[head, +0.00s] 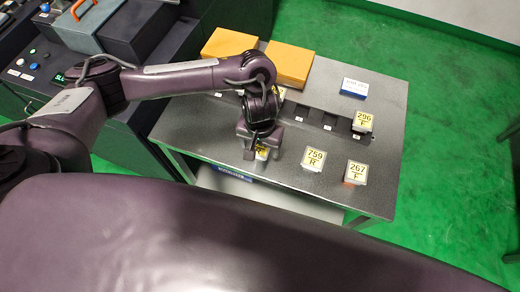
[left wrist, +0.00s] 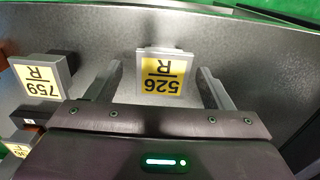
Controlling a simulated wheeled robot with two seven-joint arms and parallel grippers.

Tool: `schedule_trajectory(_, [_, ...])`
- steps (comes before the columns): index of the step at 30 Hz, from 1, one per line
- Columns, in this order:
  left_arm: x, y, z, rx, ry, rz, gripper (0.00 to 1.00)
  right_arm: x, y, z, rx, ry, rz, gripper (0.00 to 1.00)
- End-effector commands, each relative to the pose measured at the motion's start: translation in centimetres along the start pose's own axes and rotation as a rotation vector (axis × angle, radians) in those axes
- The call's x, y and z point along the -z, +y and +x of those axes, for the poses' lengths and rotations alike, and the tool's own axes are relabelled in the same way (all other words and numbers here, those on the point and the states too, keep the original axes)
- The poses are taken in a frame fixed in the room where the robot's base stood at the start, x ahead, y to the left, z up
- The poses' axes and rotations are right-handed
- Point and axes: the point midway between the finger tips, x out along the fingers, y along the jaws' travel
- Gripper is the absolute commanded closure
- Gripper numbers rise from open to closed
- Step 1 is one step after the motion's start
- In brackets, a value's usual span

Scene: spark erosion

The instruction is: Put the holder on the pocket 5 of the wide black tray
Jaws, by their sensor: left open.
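My left gripper (head: 258,151) is open and points down over the front part of the table. A holder with a yellow label reading 526 R (left wrist: 163,74) lies between its two fingers in the left wrist view, with gaps on both sides. In the head view that holder (head: 262,154) is mostly hidden by the gripper. The wide black tray (head: 344,126) runs across the table behind it, with several dark pockets. Holder 296 F (head: 362,121) sits at its right end. Another holder (head: 279,92) at the tray is partly hidden by my arm.
Holders 759 R (head: 313,159) and 267 F (head: 355,172) stand on the table to the right. Two orange-yellow boxes (head: 290,64) and a blue-and-white box (head: 354,88) are at the back. The table's (head: 389,150) right side is clear.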

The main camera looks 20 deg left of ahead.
Motion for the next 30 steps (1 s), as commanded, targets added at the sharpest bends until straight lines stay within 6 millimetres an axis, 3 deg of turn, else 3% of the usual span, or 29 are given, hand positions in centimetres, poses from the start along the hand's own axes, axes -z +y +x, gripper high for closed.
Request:
schedule_trajectory(1, [0.1, 0.0, 1.2, 0.000, -0.004, -0.003, 0.25, 0.1, 0.0, 0.5, 0.000, 0.002, 0.000, 0.22])
schedule_trajectory(7, [0.3, -0.1, 3.5, 0.001, -0.002, -0.001, 0.25, 0.2, 0.0, 0.3, 0.000, 0.003, 0.000, 0.22])
schedule_trajectory(16, [0.4, -0.1, 4.1, 0.001, 0.001, 0.001, 0.25, 0.1, 0.0, 0.3, 0.000, 0.001, 0.001, 0.22])
schedule_trajectory(27, [0.4, -0.1, 4.1, 0.000, 0.001, 0.000, 0.73, 0.1, 0.0, 0.3, 0.000, 0.001, 0.001, 0.22])
schedule_trajectory(30, [0.4, 0.0, 4.0, -0.001, 0.002, 0.001, 0.76, 0.1, 0.0, 0.3, 0.000, 0.001, 0.001, 0.22])
